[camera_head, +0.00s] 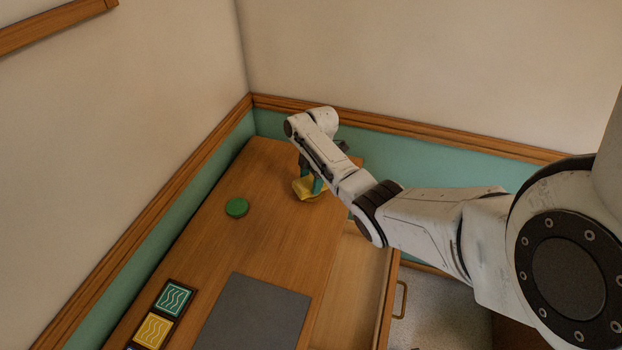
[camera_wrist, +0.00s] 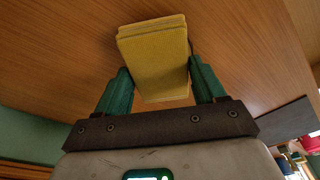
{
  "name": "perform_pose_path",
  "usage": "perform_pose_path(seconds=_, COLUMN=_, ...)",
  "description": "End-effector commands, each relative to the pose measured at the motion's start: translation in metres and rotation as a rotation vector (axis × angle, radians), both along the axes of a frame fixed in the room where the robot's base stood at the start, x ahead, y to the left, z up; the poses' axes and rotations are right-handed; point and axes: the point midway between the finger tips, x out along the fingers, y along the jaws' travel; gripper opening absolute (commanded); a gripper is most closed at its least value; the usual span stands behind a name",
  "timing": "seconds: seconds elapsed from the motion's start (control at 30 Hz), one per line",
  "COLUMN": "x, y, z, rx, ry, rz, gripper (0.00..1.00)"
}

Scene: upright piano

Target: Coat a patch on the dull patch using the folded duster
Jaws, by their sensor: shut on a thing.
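The folded duster (camera_head: 301,192) is a thick yellow cloth pad near the far end of the wooden top. My gripper (camera_head: 312,183) is shut on it. In the wrist view the duster (camera_wrist: 155,45) sits between both green fingers, held over the wood. I cannot tell whether it touches the surface. I cannot make out a dull patch on the wood for certain; it may lie under the duster or my arm.
A green round disc (camera_head: 237,207) lies left of my gripper on the wooden top (camera_head: 215,245). A flat grey square (camera_head: 255,315) and several patterned tiles (camera_head: 174,298) lie nearer. An open drawer (camera_head: 352,285) juts out at the right. Walls close off the back and left.

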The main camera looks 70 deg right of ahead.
Motion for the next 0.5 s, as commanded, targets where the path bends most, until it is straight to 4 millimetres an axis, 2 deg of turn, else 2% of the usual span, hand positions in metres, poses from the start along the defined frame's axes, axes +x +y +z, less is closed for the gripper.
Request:
perform_pose_path(seconds=0.37, x=-0.0004, y=0.0007, z=-0.0013, rx=0.001, ry=0.002, rz=0.0, gripper=0.45)
perform_pose_path(seconds=0.5, x=-0.0004, y=0.0008, z=0.0049, rx=0.001, ry=0.002, rz=0.0, gripper=0.45)
